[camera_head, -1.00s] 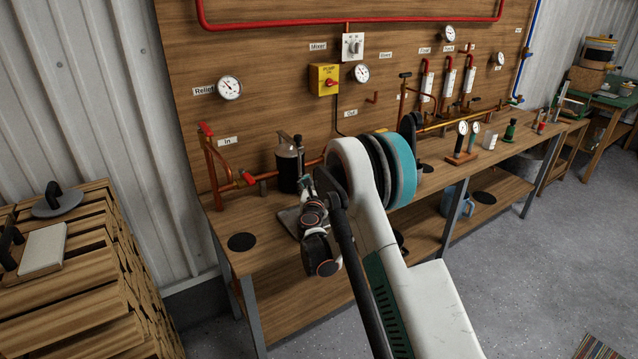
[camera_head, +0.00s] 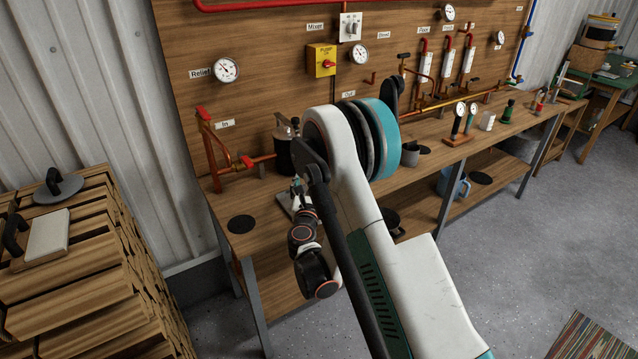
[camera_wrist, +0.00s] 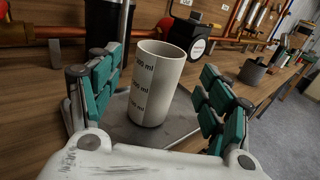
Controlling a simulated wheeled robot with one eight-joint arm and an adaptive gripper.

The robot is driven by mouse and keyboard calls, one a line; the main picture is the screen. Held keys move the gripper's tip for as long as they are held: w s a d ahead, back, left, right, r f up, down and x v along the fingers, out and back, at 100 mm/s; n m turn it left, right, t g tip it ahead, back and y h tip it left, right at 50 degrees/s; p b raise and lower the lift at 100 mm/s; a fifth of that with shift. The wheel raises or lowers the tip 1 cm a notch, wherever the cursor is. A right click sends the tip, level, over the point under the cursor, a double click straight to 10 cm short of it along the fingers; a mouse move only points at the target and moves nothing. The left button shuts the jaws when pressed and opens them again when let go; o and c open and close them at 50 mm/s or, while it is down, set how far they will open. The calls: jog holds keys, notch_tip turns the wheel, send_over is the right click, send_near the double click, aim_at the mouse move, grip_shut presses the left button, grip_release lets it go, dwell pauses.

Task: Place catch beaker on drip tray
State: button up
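The catch beaker (camera_wrist: 156,85), a white cup with ml markings, stands upright in the wrist view. It appears to rest on the grey metal drip tray (camera_wrist: 182,124), with its base inside the visible tray area. My gripper (camera_wrist: 152,88) is open, with one green-padded finger on each side of the beaker and visible gaps to both. In the head view the drip tray (camera_head: 284,206) is partly hidden behind my wrist, and the beaker is too small and covered to make out clearly.
A black canister (camera_wrist: 107,25) stands behind the beaker on the left, and a dial gauge (camera_wrist: 197,47) is behind it. A grey pot (camera_wrist: 251,73) is to the right. The bench's front left has a black disc (camera_head: 241,224) and clear wood around it.

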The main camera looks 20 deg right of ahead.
jog(key=s+d+r+m+g, duration=0.3)
jog(key=s+r+m, duration=0.4)
jog(key=r+m, duration=0.1)
jog(key=s+d+r+m+g, duration=0.2)
jog(key=s+d+r+m, duration=0.1)
jog(key=s+r+m, duration=0.5)
jog(key=s+a+m+g+y, duration=0.2)
jog(key=s+m, duration=0.5)
jog(key=s, duration=0.6)
jog(key=s+a+m+g+y, duration=0.2)
jog(key=s+a+m+y, duration=0.2)
jog(key=s+m, duration=0.4)
jog(key=s+a, duration=0.1)
jog(key=s, duration=0.5)
jog(key=shift+s+a+f+m+g+y, duration=0.15)
jog(key=shift+a+f+m+g+y, duration=0.15)
jog(key=shift+a+y, duration=0.1)
